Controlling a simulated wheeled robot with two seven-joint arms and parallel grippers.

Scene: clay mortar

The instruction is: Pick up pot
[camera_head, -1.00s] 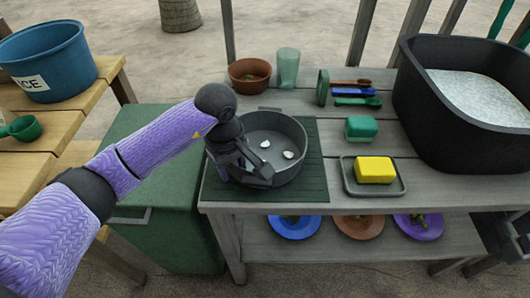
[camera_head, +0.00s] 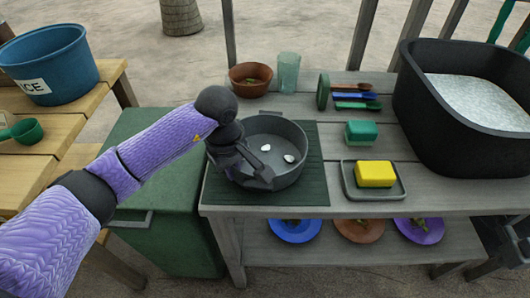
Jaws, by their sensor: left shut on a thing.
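A dark grey pot (camera_head: 291,131) with two small whitish pieces (camera_head: 277,153) inside stands upright over a dark green mat (camera_head: 309,187) on the grey wooden table. Whether it touches the mat I cannot tell. My left gripper (camera_head: 262,180) is at the pot's front left side and is shut on it, at the rim or wall. The gripper hides the left part of the pot and the exact place of contact. My right gripper is not in view.
A yellow sponge (camera_head: 375,173) on a grey tray (camera_head: 397,192), a green block (camera_head: 361,132) and a large black tub (camera_head: 448,151) stand to the right. A brown bowl (camera_head: 247,91) and a greenish glass (camera_head: 289,70) stand behind. A green cabinet (camera_head: 165,215) is at the left.

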